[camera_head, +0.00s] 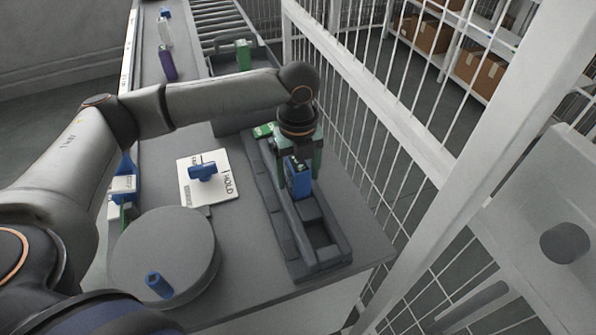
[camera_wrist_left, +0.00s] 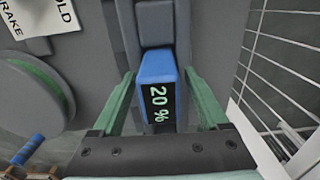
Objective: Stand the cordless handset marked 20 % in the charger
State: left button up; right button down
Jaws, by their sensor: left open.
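The blue handset (camera_head: 299,181) shows its dark screen reading 20 % in the left wrist view (camera_wrist_left: 157,103). It stands about upright in the long dark grey charger (camera_head: 322,252); how deep it sits in its slot is hidden. My left gripper (camera_head: 301,162) is above it, pointing down. Its green fingers (camera_wrist_left: 160,103) are open, one on each side of the handset, with a gap showing on both sides. My right gripper is not in view.
A green item (camera_head: 264,130) lies at the charger's far end. Left of it are a white HOLD card (camera_head: 222,181) with a blue knob-like piece (camera_head: 203,171), and a round grey turntable (camera_head: 170,240) bearing a small blue cylinder (camera_head: 159,285). A wire fence (camera_head: 400,130) stands close on the right.

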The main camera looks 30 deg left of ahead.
pick_arm(q)
jog(key=shift+r, duration=0.1)
notch_tip(320, 180, up, 12)
jog(key=shift+r, duration=0.25)
